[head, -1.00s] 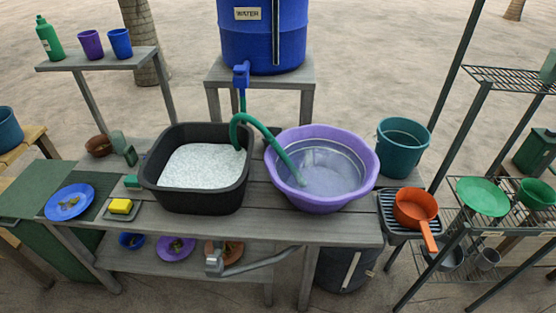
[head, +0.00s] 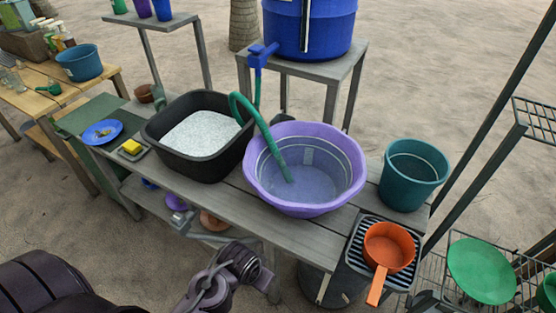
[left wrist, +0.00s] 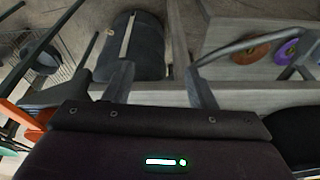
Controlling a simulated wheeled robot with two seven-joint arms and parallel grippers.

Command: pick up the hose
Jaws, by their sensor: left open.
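The green hose (head: 263,130) runs from the blue tap (head: 262,53) of the water barrel. It arches over the gap between the black tub and the purple basin, and its lower end reaches down inside the basin. My left arm's dark wrist shows at the bottom of the head view, in front of the table and well below the hose. In the left wrist view my left gripper (left wrist: 158,70) has its two fingers spread with nothing between them. The hose is not seen in that view. My right gripper is not in view.
The black tub (head: 155,140) with whitish contents and the purple basin (head: 342,205) stand on the grey table. A teal bucket (head: 412,172) and an orange pan (head: 388,248) are to the right. In the wrist view a dark bin (left wrist: 140,55) and shelf lie beyond the fingers.

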